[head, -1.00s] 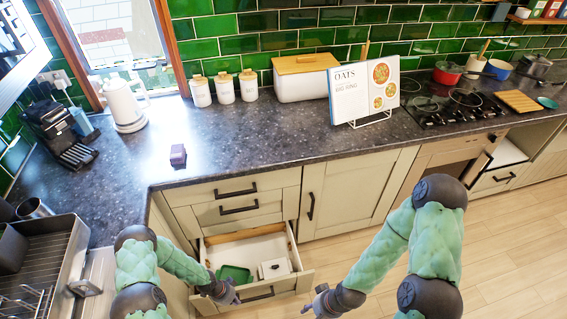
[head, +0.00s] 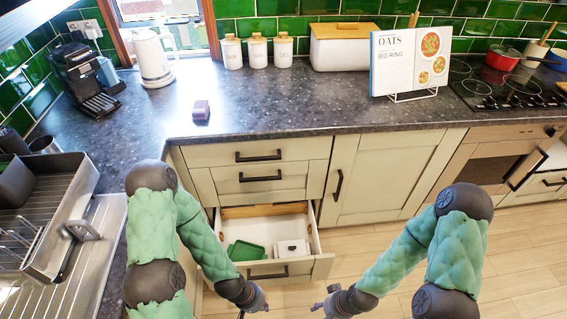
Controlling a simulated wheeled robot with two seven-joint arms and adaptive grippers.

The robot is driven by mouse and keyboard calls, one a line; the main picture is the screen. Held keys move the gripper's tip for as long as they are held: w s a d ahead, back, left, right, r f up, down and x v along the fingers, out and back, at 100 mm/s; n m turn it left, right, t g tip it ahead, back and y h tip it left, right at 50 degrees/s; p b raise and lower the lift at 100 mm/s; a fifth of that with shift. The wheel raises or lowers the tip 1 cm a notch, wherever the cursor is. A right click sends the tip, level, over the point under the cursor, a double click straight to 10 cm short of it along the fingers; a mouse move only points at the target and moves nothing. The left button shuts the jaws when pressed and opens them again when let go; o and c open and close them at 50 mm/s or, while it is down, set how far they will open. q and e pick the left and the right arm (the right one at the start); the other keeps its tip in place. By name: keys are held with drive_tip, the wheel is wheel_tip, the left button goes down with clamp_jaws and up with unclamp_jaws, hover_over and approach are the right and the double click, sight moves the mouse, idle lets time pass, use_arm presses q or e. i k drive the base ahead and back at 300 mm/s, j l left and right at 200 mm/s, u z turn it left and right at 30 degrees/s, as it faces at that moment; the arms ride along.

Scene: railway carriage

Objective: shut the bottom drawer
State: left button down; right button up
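The bottom drawer (head: 322,262) is pulled out below two shut drawers in the cream cabinet. Inside it lie a green tray (head: 246,251) and a white box (head: 292,247). Its dark handle (head: 268,272) is on the front panel, partly hidden by my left arm. My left gripper (head: 256,303) is just in front of and below the drawer front, at its left part; I cannot tell whether it touches. My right gripper (head: 322,307) is in front of the drawer's right side, apart from it. Both grippers are small and dark here, and their finger opening is unclear.
A sink and dish rack (head: 55,215) are at the left. A cupboard door (head: 375,175) is right of the drawers. Wooden floor (head: 400,270) is free at the right.

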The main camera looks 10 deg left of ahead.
sight(265, 232)
drive_tip(key=k+l+u, duration=0.1)
drive_tip(key=k+u, duration=0.3)
drive_tip(key=i+l+z, duration=0.1)
drive_tip(key=z, duration=0.25)
drive_tip(key=i+l+z, duration=0.1)
drive_tip(key=z, duration=0.25)
drive_tip(key=i+l+z, duration=0.15)
drive_tip(key=z, duration=0.2)
